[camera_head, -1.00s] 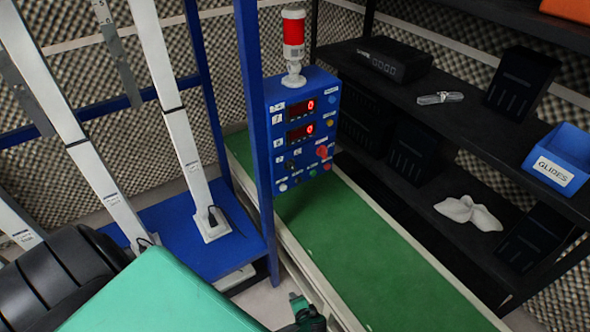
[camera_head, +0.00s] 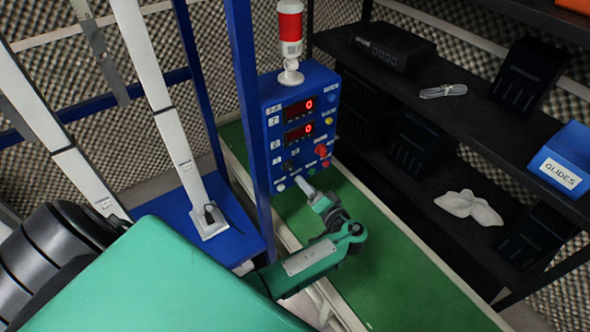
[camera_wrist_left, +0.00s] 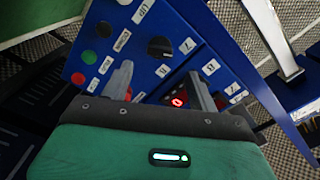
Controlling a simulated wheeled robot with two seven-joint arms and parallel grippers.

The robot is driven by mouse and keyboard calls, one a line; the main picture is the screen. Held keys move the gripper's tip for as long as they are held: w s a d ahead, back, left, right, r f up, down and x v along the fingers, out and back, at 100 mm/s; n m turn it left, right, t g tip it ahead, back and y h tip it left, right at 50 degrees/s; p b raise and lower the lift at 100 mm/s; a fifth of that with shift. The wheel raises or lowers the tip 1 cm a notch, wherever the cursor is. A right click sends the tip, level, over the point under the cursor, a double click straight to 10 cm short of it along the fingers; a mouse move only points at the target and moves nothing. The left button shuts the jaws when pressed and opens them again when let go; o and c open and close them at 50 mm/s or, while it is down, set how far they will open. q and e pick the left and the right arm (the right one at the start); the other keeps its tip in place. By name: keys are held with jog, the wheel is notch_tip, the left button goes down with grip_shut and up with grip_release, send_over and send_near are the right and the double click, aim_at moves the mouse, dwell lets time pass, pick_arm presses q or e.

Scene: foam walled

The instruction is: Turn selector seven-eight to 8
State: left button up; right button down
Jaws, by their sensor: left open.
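The blue control panel (camera_head: 300,125) stands upright with two red displays, each showing 0. A black rotary selector (camera_head: 289,165) sits on its lower left part, and it also shows in the left wrist view (camera_wrist_left: 160,47). The small labels beside it are too small to read surely, and I cannot tell its setting. My left gripper (camera_head: 306,188) is just in front of the panel's lower edge. In the left wrist view its two fingers (camera_wrist_left: 160,76) are apart and empty, with the selector beyond the gap, apart from them. My right gripper is out of view.
A red emergency-style button (camera_head: 321,150) and several small buttons are close to the selector. A blue post (camera_head: 250,100) stands left of the panel. A green conveyor belt (camera_head: 400,270) runs below. Dark shelves with a blue bin (camera_head: 566,160) are at the right.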

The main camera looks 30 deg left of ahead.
aim_at(292, 170)
pick_arm(q)
jog(key=p+x, duration=0.1)
jog(key=x, duration=0.4)
jog(key=shift+w+a+r, duration=0.1)
jog(key=shift+w+a, duration=0.05)
jog(key=shift+a, duration=0.25)
jog(key=shift+w+a, duration=0.2)
jog(key=shift+a, duration=0.25)
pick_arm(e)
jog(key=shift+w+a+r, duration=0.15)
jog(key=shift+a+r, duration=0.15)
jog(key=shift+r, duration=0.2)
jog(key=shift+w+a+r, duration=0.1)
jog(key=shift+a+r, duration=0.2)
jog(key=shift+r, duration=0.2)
pick_arm(q)
jog(key=c, duration=1)
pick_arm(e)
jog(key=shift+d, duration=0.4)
